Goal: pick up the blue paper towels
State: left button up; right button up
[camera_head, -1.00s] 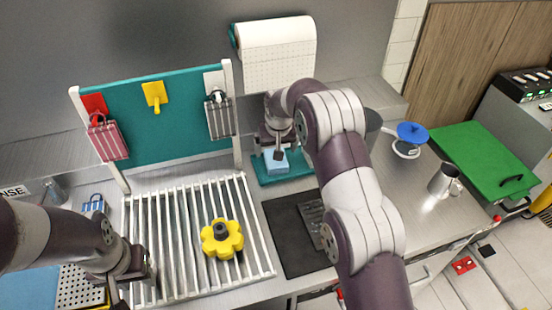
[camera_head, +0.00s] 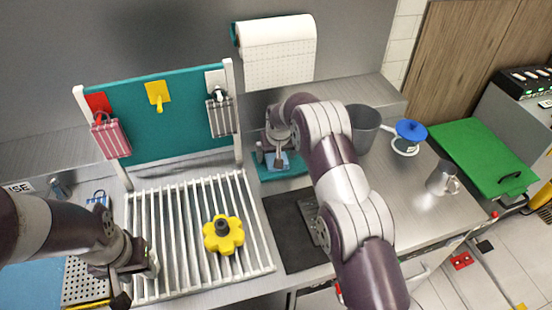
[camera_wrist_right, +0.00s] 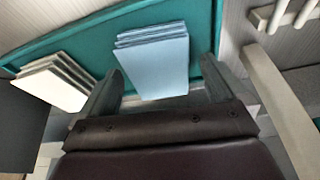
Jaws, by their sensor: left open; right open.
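The blue paper towels (camera_wrist_right: 155,62) are a small stack of light-blue folded sheets lying on a teal tray (camera_wrist_right: 205,20). In the head view the blue stack (camera_head: 292,161) is partly covered by my right gripper (camera_head: 277,160). In the right wrist view my right gripper (camera_wrist_right: 165,80) is open, with one finger on each side of the stack's near end. I cannot tell whether the fingers touch it. My left gripper (camera_head: 138,274) is open and empty, at the lower left near the white rack.
A stack of white towels (camera_wrist_right: 55,82) lies left of the blue one. A white rack (camera_head: 262,252) holds a yellow flower-shaped knob (camera_head: 223,236). A dark mat (camera_head: 285,235) lies in front of the tray. A grey pot (camera_head: 364,128) stands right of my right arm.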

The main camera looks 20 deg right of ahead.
jog(key=c, duration=1.1)
jog(key=shift+r, duration=0.15)
jog(key=v, duration=0.1)
jog(key=b+v, duration=0.1)
jog(key=v, duration=0.2)
jog(key=shift+w+d+r+b, duration=0.3)
jog(key=shift+w, duration=0.05)
jog(key=s+d+r+b, duration=0.1)
jog(key=s+d+r, duration=0.1)
jog(key=s, duration=0.1)
jog(key=s+d+r, duration=0.2)
jog(key=s, duration=0.1)
jog(key=s+d+r+b, duration=0.1)
jog(key=s+d+r, duration=0.1)
jog(key=s, duration=0.1)
jog(key=shift+d+r+b, duration=0.2)
jog(key=shift+r+b, duration=0.15)
